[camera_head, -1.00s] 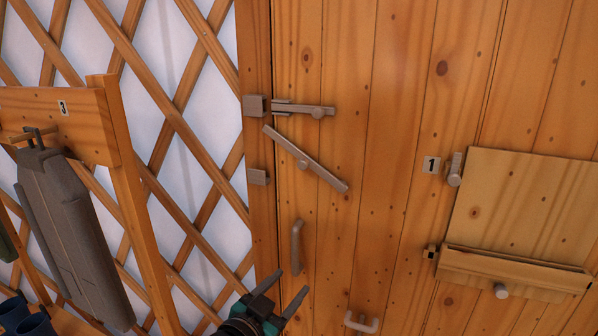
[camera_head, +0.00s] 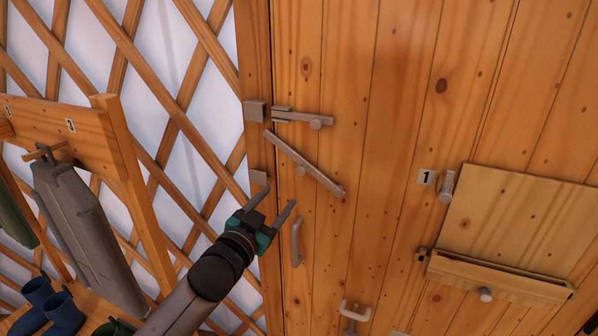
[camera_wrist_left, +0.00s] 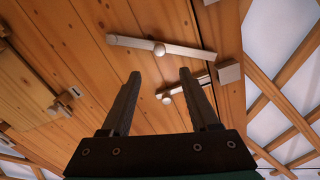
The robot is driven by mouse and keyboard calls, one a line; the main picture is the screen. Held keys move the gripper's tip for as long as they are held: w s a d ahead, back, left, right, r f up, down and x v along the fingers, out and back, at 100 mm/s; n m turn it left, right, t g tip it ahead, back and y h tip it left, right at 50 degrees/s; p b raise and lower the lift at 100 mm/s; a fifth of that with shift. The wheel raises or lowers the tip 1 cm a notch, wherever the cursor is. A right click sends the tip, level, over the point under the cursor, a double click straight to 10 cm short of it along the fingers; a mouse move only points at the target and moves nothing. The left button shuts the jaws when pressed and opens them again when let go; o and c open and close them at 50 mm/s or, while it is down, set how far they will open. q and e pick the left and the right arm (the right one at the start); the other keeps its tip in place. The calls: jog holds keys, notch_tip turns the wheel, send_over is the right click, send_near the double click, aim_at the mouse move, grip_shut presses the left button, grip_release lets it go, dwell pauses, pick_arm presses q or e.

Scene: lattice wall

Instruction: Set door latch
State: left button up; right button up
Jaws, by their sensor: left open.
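The wooden door carries a pivoting latch bar (camera_head: 318,178), tilted with its left end high and its right end low, turning on a round pivot. Above is a short bolt (camera_head: 300,117) with a knob, beside an upper keeper block (camera_head: 254,110). In the left wrist view, the latch bar (camera_wrist_left: 185,50) lies beyond my open fingers (camera_wrist_left: 160,75). The bolt is partly hidden by a finger. My right gripper is out of view.
A door handle (camera_head: 296,242) stands just right of my left gripper. A wooden flap (camera_head: 520,220) with a turn-button (camera_head: 446,186) is at the right. A coat rack with a grey garment (camera_head: 85,235) and blue boots (camera_head: 60,312) stands at the left by the lattice wall.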

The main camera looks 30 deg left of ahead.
aim_at(300, 172)
pick_arm(q)
jog(key=w, duration=1.2)
jog(key=shift+w+a, duration=0.3)
grip_shut()
dwell(1.1)
